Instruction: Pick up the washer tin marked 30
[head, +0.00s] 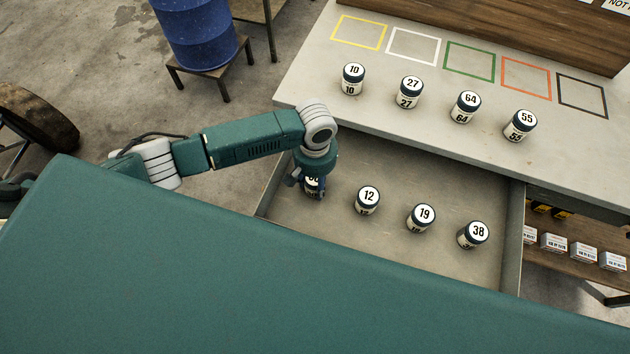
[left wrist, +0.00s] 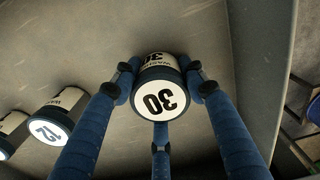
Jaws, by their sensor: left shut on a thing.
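The washer tin marked 30 (left wrist: 160,98) is a white tin with a dark blue rim and a white lid. In the left wrist view it sits between the blue fingers of my left gripper (left wrist: 158,88), which is shut on it. In the head view the tin (head: 313,186) is at the left end of the open drawer (head: 340,238), partly hidden by my gripper (head: 311,182). I cannot tell whether it still touches the drawer floor. My right gripper is not in view.
Tins marked 12 (head: 368,200), 19 (head: 421,218) and 38 (head: 473,235) stand to the right in the drawer. Tins marked 10 (head: 353,79), 27 (head: 410,92), 64 (head: 465,107) and 55 (head: 520,126) stand on the bench (head: 420,133), before coloured outlines. Small boxes (head: 554,243) sit at right.

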